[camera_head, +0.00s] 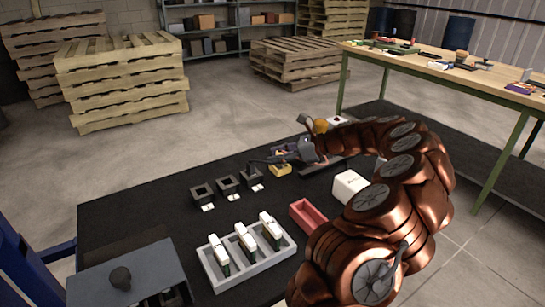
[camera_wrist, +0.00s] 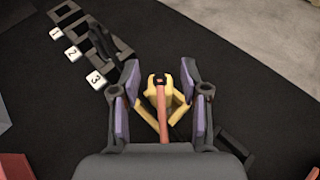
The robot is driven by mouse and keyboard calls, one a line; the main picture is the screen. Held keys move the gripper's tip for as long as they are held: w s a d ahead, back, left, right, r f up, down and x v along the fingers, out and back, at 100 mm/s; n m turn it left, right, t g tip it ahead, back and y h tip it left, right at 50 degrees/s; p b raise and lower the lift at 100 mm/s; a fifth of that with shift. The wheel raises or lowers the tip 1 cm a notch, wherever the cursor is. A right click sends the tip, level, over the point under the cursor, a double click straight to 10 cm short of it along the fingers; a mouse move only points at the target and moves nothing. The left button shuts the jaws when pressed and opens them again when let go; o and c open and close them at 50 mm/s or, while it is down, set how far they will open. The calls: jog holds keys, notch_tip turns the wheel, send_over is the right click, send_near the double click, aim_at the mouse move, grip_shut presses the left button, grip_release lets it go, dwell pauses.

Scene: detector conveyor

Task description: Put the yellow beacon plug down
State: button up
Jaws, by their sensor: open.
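My gripper (camera_wrist: 160,78) is open, its purple-padded fingers spread to either side of a yellow piece with a reddish bar, which I take for the yellow beacon plug (camera_wrist: 158,84). Both pads appear apart from it. Yellow angled edges (camera_wrist: 178,108) show around it; I cannot tell whether they belong to the plug or to a holder. In the head view my gripper (camera_head: 283,155) is low over the black mat, and a small yellow box-like shape (camera_head: 281,170) shows just below it. The lower part of the plug is hidden by my gripper.
Black sockets (camera_head: 203,193) with labels 1, 2 and 3 stand left of my gripper; a dark upright piece is at socket 3 (camera_wrist: 103,42). A grey rack (camera_head: 215,272) holds white-topped pieces. A red tray (camera_head: 304,217) and a white box (camera_head: 349,186) are nearby.

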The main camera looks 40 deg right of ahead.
jog(key=v, duration=1)
jog(key=shift+s+d+r, duration=0.15)
